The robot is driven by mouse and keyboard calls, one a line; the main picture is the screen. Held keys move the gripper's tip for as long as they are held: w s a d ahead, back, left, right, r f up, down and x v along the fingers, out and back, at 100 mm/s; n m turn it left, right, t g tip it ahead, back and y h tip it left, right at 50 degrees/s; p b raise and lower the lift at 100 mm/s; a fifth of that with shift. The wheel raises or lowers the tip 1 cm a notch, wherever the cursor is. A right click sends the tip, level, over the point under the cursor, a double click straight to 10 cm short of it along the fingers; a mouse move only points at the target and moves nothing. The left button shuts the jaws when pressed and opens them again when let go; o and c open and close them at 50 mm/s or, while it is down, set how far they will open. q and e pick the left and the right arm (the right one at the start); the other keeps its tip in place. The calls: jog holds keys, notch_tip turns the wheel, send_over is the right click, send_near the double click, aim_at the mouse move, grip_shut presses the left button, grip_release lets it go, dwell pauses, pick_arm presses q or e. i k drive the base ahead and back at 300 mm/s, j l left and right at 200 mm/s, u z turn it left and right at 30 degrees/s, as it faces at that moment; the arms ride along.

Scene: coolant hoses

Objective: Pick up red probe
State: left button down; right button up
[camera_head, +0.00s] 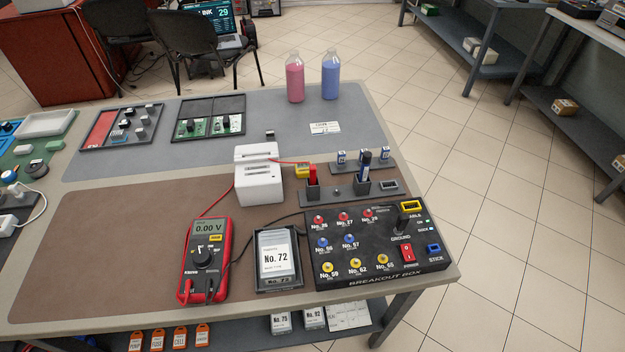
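The red probe (313,174) stands upright in the left dark holder of a grey rack (337,194), behind the breakout box. A red lead runs from the red multimeter (207,257) past a white block-shaped device (258,176) towards the probe. The multimeter lies on the brown mat and reads 0.00 V. A dark blue-black pen-like item (366,163) stands in the rack's right holder. Neither of my grippers shows in the head view.
The black breakout box (372,246) with red, blue and yellow sockets sits at the table's right front. A tray with a No. 72 card (275,257) lies left of it. Pink (295,82) and blue (330,80) bottles stand at the back. The brown mat's left part is clear.

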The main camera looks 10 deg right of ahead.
aim_at(312, 167)
jog(key=k+l+u, duration=0.1)
jog(key=l+u, duration=0.4)
jog(key=k+l+u, duration=0.15)
jog(key=u, duration=0.35)
jog(key=k+l, duration=0.05)
